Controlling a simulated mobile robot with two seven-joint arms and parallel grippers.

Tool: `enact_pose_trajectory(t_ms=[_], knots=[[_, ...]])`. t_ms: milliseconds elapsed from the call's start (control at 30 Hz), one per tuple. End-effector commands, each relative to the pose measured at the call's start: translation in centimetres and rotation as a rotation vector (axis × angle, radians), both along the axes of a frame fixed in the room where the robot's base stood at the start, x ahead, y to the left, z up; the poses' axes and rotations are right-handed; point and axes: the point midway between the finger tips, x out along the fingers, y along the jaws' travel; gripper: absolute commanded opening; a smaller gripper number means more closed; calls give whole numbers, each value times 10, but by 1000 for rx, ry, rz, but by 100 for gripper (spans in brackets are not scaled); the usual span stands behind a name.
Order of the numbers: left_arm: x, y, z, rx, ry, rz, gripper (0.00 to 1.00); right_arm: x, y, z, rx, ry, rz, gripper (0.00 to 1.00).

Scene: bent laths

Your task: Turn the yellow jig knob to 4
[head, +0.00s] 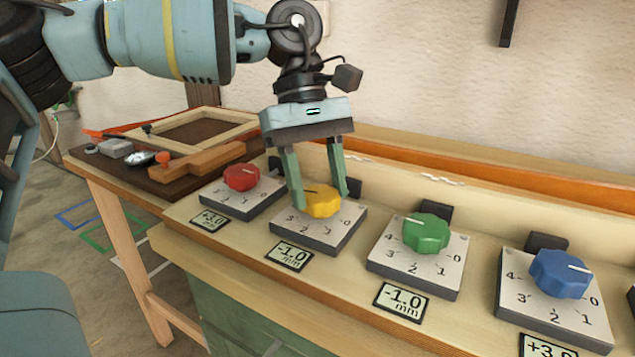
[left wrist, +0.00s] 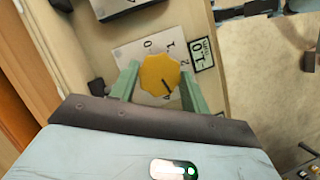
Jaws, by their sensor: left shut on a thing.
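The yellow knob (head: 323,200) sits on a pale dial plate (head: 318,236) marked with numbers; its display card (head: 289,256) reads -1.0 mm. My left gripper (head: 320,201) reaches down from above and is shut on the yellow knob, one finger on each side. The knob (left wrist: 159,76) also shows between the fingers (left wrist: 160,88) in the left wrist view. Its dark pointer line aims left in the head view, toward the 4 side of the dial; a finger hides the 4 there, so I cannot tell the exact alignment.
A red knob (head: 241,177) stands left of the yellow one, a green knob (head: 426,233) and a blue knob (head: 560,274) to its right, all on one sloping bench. A wooden frame (head: 188,133) and tools lie on a side table.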

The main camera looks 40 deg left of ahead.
Motion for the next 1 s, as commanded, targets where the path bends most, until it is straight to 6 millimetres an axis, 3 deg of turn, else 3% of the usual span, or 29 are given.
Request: enact_pose_trajectory(t_ms=[400, 1000], knots=[[1, -1, -1, 2, 0, -215, 24, 2, -1, -3, -1, -2, -2, 42], [1, -1, -1, 2, 1, -254, 23, -1, -2, -4, -3, 5, -2, 42]])
